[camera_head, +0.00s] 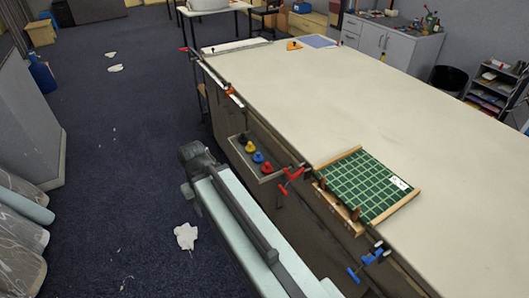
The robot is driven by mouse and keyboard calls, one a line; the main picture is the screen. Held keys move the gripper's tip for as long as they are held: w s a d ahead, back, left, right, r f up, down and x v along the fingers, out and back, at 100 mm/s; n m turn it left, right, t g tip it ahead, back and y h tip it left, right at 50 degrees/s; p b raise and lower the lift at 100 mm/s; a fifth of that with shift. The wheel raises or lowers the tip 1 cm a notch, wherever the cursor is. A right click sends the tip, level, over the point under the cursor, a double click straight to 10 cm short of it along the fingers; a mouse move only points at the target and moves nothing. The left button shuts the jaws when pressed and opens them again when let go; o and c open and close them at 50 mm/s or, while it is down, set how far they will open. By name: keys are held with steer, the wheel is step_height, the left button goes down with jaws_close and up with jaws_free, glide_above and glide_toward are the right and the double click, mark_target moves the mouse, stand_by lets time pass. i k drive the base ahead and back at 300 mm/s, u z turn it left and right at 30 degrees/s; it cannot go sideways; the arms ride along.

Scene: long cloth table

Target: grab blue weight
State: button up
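The blue weight (258,157) is a small knobbed piece in a narrow grey tray (240,150) at the left side of the long cloth table. It stands between a yellow weight (250,147) and a red weight (266,168), with a black weight (243,138) at the far end. My pale arm runs up from the bottom of the picture. Its dark grey end, which looks like my gripper (193,158), is left of the tray and apart from the weights in the picture. Its fingers are too small and dark to read.
A green gridded board (368,186) with a wooden frame lies at the table's near left edge. Red clamps (291,178) and a blue clamp (370,263) stick out from that edge. The pale tabletop (330,90) is mostly clear. A crumpled white scrap (186,236) lies on the carpet.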

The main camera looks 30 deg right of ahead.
mark_target(258, 158)
steer(key=u, duration=0.05)
steer(key=i, duration=1.3)
steer(key=u, duration=0.9)
